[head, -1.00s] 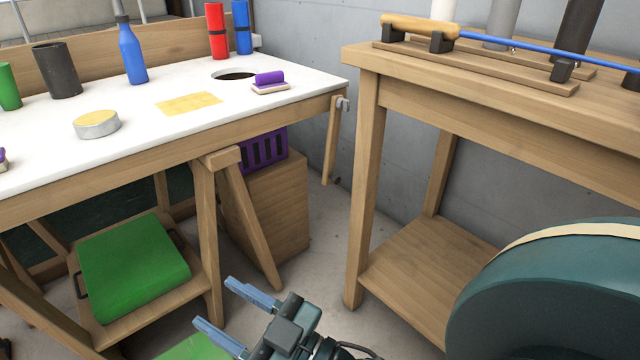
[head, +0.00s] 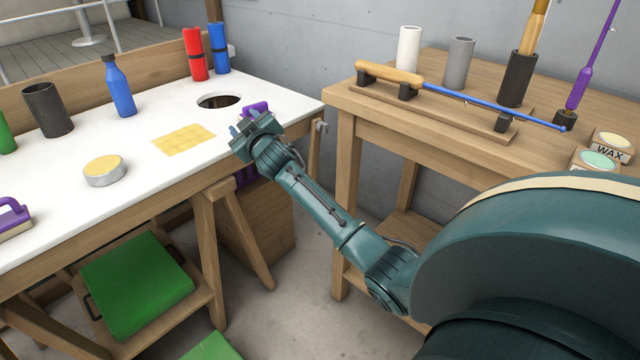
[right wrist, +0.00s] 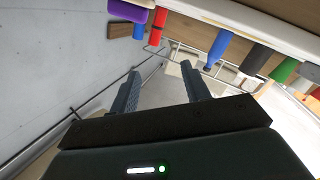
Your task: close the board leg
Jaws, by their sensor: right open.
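The white-topped board (head: 75,160) stands at the left with a wooden edge. At its right end a wooden leg (head: 315,145) hangs from a grey metal bracket (head: 321,127). The leg cannot be made out in that view. My left gripper is not in view.
A wooden workbench (head: 350,105) stands at the right, holding a blue rod with a wooden handle (head: 390,73). A trestle (head: 208,240) supports the board. A blue bottle (head: 119,88), a tin (head: 104,170) and several cylinders stand on the board. Bare floor (head: 290,300) shows between the tables.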

